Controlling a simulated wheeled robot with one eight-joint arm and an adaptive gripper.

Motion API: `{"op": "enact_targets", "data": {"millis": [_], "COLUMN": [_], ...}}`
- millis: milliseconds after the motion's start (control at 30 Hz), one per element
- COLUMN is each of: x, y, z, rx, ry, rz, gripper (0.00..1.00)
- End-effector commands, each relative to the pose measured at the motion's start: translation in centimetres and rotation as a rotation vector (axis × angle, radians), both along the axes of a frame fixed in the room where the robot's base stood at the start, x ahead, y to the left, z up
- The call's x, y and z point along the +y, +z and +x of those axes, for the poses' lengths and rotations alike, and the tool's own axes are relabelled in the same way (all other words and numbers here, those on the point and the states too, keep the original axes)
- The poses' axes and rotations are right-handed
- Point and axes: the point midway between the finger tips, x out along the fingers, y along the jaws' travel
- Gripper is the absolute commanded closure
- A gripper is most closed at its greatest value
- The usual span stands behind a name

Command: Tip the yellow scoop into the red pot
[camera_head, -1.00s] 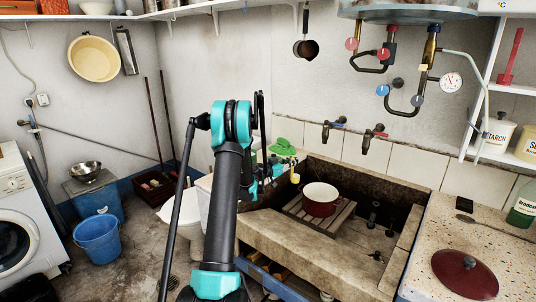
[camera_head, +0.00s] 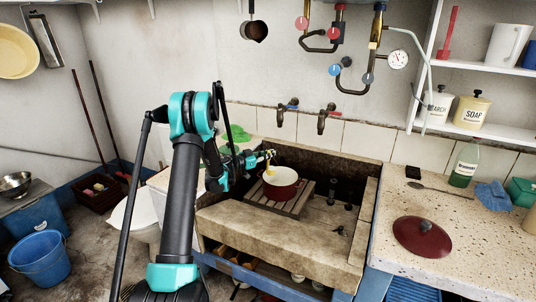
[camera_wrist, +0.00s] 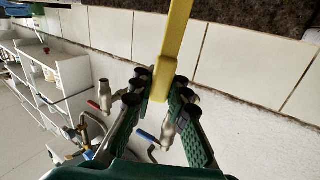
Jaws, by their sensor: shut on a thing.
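The yellow scoop (camera_head: 269,166) is small in the head view, at the left part of the red pot's mouth. Its bowl and any contents are too small to make out. The red pot (camera_head: 283,191), with a pale inside, stands upright in the stone trough. My gripper (camera_head: 268,153) is above the pot's left back rim. In the wrist view, my gripper (camera_wrist: 156,88) is shut on the scoop's flat yellow handle (camera_wrist: 177,38). The handle runs up out of that picture, so the scoop's far end is hidden there.
The pot rests on a slatted wooden rack (camera_head: 254,199) in the stone trough (camera_head: 260,228). Two taps (camera_head: 325,120) jut from the wall behind. A dark red lid (camera_head: 422,237) and a spoon (camera_head: 428,187) lie on the speckled counter at right. Green cloth (camera_head: 238,133) lies left of the trough.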

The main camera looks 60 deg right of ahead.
Motion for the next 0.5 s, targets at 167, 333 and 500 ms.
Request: {"op": "enact_targets", "data": {"millis": [167,333,500], "x": [-0.03,-0.03,-0.02], "y": [0.17,0.18,0.18], "z": [-0.91,-1.1,-1.09], "rx": [-0.067,-0.089,-0.089], "ry": [0.0,0.001,0.001], "rz": [0.001,0.001,0.001], "gripper": [1.0,1.0,1.0]}}
